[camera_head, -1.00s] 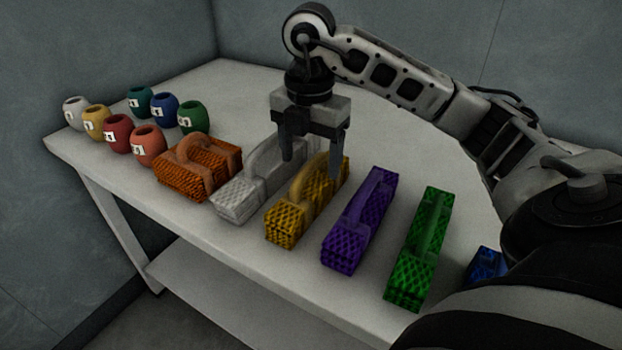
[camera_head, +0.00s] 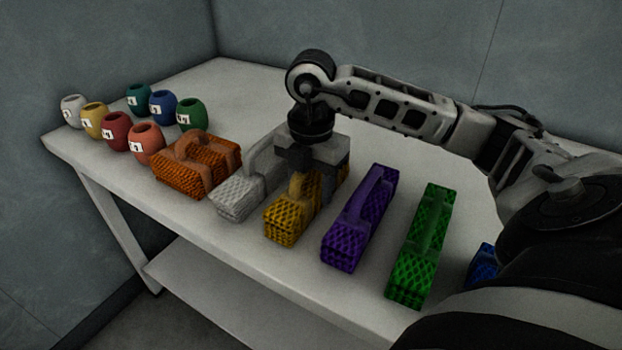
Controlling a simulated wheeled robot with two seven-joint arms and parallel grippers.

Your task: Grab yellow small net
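The yellow small net (camera_head: 284,224) lies on the white table, a bundle with an arched handle, between the white net and the purple net. My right gripper (camera_head: 311,192) has come down over the yellow net from above. Its fingers are at the sides of the net's handle, one towards the white net and one towards the purple net. The fingers look apart, but the tips are partly hidden, and I cannot tell whether they touch the handle. The net rests on the table. My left gripper is not in view.
The white net (camera_head: 240,199) and the purple net (camera_head: 345,240) stand close on either side. An orange net (camera_head: 180,178), a green net (camera_head: 420,250) and a blue net (camera_head: 484,262) are on the table (camera_head: 230,95). Several numbered pots (camera_head: 147,143) stand at the left end.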

